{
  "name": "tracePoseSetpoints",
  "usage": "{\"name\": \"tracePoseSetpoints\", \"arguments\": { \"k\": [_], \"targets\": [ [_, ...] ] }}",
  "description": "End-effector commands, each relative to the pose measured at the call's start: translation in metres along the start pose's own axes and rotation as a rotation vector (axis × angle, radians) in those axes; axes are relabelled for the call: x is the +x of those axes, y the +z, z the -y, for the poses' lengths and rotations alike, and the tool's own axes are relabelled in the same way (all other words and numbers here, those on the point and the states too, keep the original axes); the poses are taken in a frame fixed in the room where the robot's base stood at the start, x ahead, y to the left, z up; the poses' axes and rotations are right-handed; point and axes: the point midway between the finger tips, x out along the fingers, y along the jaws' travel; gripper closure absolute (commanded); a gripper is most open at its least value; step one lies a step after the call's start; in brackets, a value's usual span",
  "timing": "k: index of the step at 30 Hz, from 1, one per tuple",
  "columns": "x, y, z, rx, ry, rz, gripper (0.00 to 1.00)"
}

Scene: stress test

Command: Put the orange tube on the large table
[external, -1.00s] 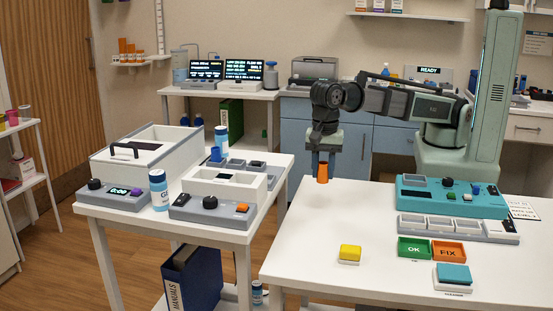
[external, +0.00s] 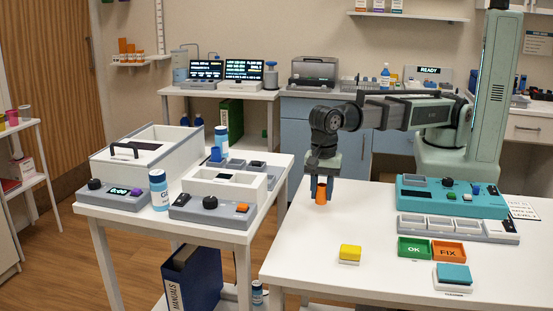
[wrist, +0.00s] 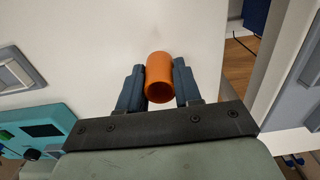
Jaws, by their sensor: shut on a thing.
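The orange tube (external: 321,194) is between the fingers of my gripper (external: 321,188), which is shut on it. The tube also shows in the wrist view (wrist: 159,76), with a finger on each side and its open end toward the camera. In the external view my gripper is low over the far left part of the large white table (external: 330,240). The wrist view shows white tabletop behind the tube. Whether the tube touches the table cannot be told.
A yellow block (external: 350,253) sits on the large table's front left. A teal device (external: 452,197), green OK tray (external: 413,248), orange FIX tray (external: 448,251) and teal-topped block (external: 454,275) are to the right. A smaller table with devices (external: 215,190) stands left, across a gap.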

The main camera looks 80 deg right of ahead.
Motion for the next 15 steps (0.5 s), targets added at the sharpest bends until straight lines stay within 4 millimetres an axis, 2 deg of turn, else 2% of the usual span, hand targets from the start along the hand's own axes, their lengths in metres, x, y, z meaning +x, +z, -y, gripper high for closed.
{"name": "tracePoseSetpoints", "arguments": {
  "k": [9, 15],
  "targets": [
    [0.032, -0.001, -0.001, 0.000, 0.001, -0.001, 0.95],
    [0.035, 0.000, 0.000, 0.000, 0.000, 0.001, 0.95]
  ]
}}
